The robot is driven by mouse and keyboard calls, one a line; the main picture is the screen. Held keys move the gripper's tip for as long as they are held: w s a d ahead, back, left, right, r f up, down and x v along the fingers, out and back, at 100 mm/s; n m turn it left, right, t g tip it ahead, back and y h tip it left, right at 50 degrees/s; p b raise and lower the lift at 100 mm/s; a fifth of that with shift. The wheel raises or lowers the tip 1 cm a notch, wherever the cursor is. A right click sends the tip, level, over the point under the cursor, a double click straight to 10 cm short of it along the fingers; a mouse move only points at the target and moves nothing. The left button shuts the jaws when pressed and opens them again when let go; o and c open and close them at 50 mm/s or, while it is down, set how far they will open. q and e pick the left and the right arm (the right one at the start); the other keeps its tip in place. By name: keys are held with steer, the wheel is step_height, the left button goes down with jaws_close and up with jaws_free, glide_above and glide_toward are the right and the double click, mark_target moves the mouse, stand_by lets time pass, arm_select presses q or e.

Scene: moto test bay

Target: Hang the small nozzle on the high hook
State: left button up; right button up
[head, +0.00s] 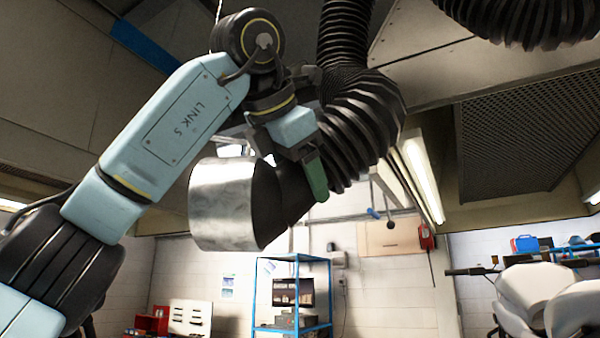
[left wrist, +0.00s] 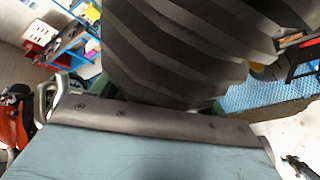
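The small nozzle has a shiny metal mouth (head: 222,204) and a dark neck (head: 290,195), and tilts down to the left in the head view. Its black ribbed hose (head: 365,115) comes from above and bends into the neck. My left gripper (head: 316,178) is at the neck, where the hose meets it. One green finger shows in front; the far one is hidden. In the left wrist view the ribbed hose (left wrist: 170,50) fills the space between the fingers, and the gripper looks closed around it. I cannot make out the high hook for certain. My right gripper is not in view.
A second ribbed hose (head: 530,20) hangs at the upper right. A long lamp (head: 422,180) and a vent grille (head: 530,140) are overhead. A blue-framed shelf (head: 292,295) stands at the back, and a motorcycle (head: 540,295) at the lower right.

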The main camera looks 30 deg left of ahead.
arm_select(q)
steer(key=o, duration=0.5)
steer(key=shift+s, duration=0.1)
steer(key=shift+o, duration=0.2)
steer(key=v, duration=1.3)
steer(key=shift+s, duration=0.15)
steer(key=shift+r, duration=0.1)
